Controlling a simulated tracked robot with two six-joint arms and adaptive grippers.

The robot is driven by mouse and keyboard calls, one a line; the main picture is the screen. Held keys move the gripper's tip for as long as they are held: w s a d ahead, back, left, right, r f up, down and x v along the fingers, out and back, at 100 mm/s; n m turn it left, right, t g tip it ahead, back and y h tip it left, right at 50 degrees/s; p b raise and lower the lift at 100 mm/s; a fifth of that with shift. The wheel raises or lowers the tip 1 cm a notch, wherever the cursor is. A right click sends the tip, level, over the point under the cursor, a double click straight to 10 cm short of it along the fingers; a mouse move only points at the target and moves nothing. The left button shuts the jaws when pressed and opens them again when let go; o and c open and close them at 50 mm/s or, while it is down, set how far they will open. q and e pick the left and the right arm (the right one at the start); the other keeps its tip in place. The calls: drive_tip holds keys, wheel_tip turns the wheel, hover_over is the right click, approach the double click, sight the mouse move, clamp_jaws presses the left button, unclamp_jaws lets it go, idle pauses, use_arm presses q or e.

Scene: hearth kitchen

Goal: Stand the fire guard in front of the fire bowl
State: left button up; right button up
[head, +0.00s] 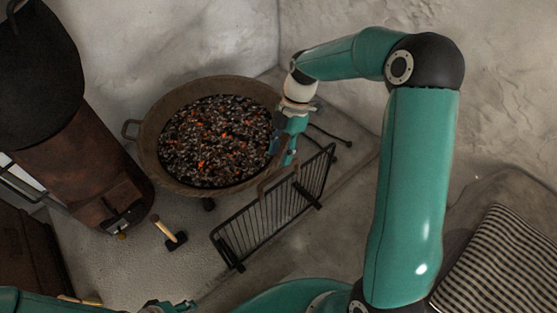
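The fire bowl (149,146) is a round, rusty brown pan full of dark coals with glowing orange bits, left of centre in the head view. The fire guard (252,229) is a black barred panel with a brown handle on its top edge. It appears upright, slanting across the near right side of the bowl, with feet at its lower edge. My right gripper (287,153) points down between the bowl's right rim and the guard's handle; its fingers are small and partly hidden, so I cannot tell whether they grip anything. My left gripper (168,307) is cut off at the bottom edge.
A mallet (168,232) with a wooden handle lies left of the guard. A rusty stove-like body (88,160) stands at the left, below a black pot (38,65). A striped cushion (505,265) is at the lower right. A thin black rod (330,134) lies near the wall.

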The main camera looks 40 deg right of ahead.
drive_tip(key=p+v, duration=0.1)
drive_tip(key=v, duration=0.5)
drive_tip(key=shift+r, duration=0.2)
